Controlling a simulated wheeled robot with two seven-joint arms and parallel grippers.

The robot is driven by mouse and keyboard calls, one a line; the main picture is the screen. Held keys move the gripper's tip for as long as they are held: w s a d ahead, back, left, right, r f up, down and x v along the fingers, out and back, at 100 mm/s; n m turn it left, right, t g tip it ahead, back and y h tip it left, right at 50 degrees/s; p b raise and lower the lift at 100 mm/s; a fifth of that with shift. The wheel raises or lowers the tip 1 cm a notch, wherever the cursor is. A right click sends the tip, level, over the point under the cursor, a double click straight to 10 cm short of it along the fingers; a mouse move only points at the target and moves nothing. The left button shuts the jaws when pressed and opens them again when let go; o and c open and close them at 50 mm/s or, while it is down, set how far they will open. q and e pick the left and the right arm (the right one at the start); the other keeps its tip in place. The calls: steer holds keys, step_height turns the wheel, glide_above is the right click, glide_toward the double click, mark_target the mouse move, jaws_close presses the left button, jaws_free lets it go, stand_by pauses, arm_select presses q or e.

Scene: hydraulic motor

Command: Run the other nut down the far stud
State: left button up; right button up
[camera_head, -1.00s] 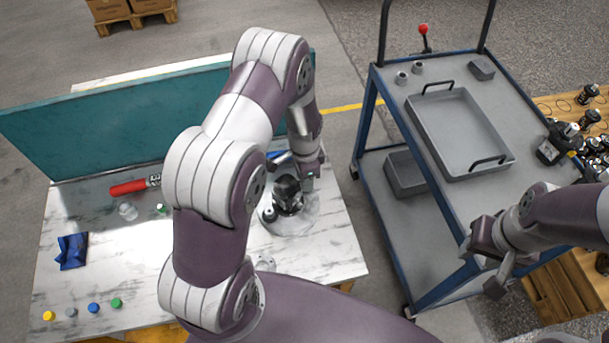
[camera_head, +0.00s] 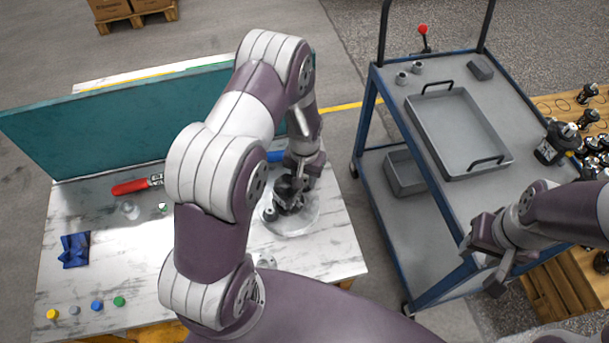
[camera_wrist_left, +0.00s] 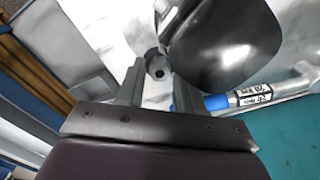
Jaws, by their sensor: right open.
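A dark motor (camera_head: 288,194) stands on a round clear base (camera_head: 296,224) at the bench's right side; its dark rounded body (camera_wrist_left: 222,45) fills the top of the left wrist view. My left gripper (camera_head: 300,164) is over the motor from behind. In the left wrist view its two fingers (camera_wrist_left: 158,80) are apart, with nothing clearly held between them. A small dark cylinder with a hole (camera_wrist_left: 157,66) shows beyond the gap; I cannot tell whether it touches a finger. Studs and nut are not clearly visible. My right gripper (camera_head: 482,264) is open and empty beside the cart.
A blue-ended tool (camera_wrist_left: 230,100) lies beside the motor. The bench (camera_head: 150,270) also holds a red tool (camera_head: 132,187), a blue cloth (camera_head: 75,250) and several coloured caps (camera_head: 97,306). A teal panel (camera_head: 120,125) stands behind.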

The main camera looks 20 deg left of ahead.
arm_select(q)
steer(key=shift+c, duration=0.3)
jaws_close()
steer(key=m, duration=0.4)
steer(key=shift+m, duration=0.9)
steer(key=m, duration=0.4)
steer(key=shift+f+m, duration=0.1)
steer(key=shift+m, duration=0.2)
steer(key=shift+o, duration=0.3)
jaws_free()
steer(key=shift+p, duration=0.35)
